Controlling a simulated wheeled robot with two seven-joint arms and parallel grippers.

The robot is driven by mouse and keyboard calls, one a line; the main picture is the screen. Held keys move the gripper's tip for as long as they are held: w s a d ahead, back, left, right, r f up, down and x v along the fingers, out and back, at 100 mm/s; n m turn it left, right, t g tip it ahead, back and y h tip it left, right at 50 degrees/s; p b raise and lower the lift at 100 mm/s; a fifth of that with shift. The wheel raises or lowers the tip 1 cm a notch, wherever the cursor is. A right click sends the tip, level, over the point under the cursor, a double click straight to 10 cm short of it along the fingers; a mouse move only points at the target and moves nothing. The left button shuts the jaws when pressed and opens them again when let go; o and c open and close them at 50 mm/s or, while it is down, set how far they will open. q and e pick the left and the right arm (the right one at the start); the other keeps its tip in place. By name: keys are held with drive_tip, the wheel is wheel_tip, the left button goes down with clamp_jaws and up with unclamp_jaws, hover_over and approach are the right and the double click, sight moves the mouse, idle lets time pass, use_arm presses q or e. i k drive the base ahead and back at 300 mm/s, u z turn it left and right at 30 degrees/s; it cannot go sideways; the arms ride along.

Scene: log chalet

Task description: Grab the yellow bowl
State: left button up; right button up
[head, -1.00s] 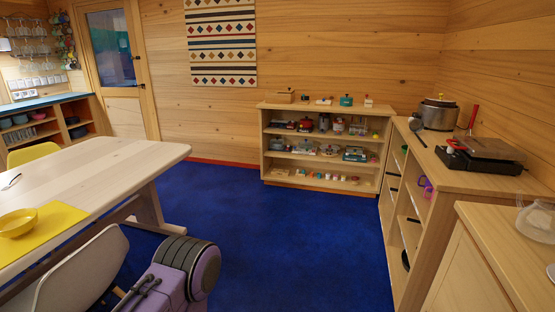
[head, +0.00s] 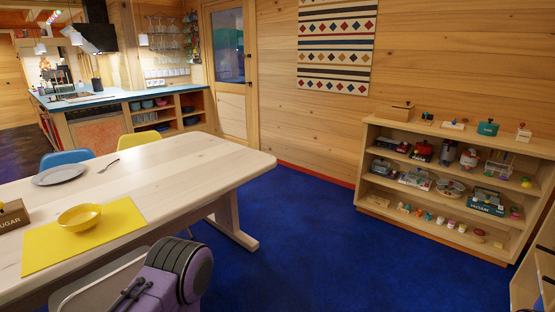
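The yellow bowl (head: 80,217) sits upright on a yellow placemat (head: 105,243) on the light wooden table (head: 190,160), at the left of the head view. A purple and dark grey part of my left arm shows at the bottom, to the right of the placemat and in front of the table. Neither of my grippers is in view.
A grey plate (head: 59,175), a fork (head: 109,166) and a sugar box (head: 11,216) are near the bowl. A shelf unit (head: 440,190) is at the right. Blue carpet (head: 320,255) between is clear.

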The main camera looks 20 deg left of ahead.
sight(82, 217)
drive_tip(key=u, duration=0.9)
drive_tip(key=i, duration=0.95)
drive_tip(key=u, duration=0.85)
